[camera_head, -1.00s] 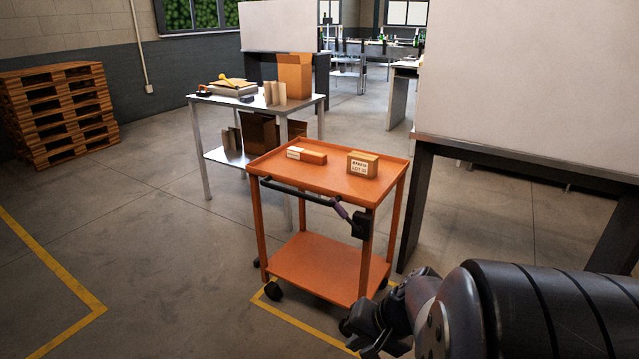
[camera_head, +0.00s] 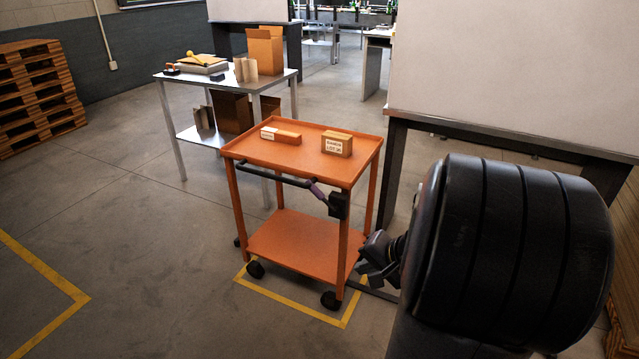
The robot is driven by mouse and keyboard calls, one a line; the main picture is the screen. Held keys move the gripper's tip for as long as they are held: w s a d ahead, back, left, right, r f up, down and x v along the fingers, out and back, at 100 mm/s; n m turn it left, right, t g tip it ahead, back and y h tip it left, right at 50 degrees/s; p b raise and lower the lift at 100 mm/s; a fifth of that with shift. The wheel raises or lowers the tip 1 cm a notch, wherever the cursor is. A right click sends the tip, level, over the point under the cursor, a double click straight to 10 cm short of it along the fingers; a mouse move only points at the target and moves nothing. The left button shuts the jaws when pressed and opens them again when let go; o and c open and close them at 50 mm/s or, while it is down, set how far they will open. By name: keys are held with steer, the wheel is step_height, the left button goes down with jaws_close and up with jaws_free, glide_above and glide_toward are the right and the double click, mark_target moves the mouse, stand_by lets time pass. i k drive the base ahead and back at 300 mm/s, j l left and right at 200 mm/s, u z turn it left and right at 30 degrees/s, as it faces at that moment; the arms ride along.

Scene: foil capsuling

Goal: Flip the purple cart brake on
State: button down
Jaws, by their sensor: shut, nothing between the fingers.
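The orange two-shelf cart (camera_head: 290,245) stands in the middle of the view on dark castors. A purple brake lever (camera_head: 319,192) slants up and left from a black housing (camera_head: 339,205) at the cart's front right corner post. A black push bar (camera_head: 272,176) runs along the near side, close to the lever's upper end. My gripper (camera_head: 366,278) is shut and empty, low and to the right of the lever, beside the cart's right post. It appears apart from the lever; whether it touches the post cannot be told. My dark arm hides part of the right side.
Two small boxes, one orange and white (camera_head: 281,136) and one labelled (camera_head: 337,144), lie on the cart top. A yellow floor line (camera_head: 300,306) surrounds the cart base. A metal table (camera_head: 215,84) stands behind left, a dark-framed bench (camera_head: 480,134) behind right.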

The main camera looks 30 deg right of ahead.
mark_target(335, 210)
steer(key=i+l, duration=0.25)
steer(key=i, duration=0.15)
steer(key=i+l, duration=0.25)
steer(key=i, duration=0.2)
steer(key=i+l, duration=0.25)
steer(key=i, duration=0.15)
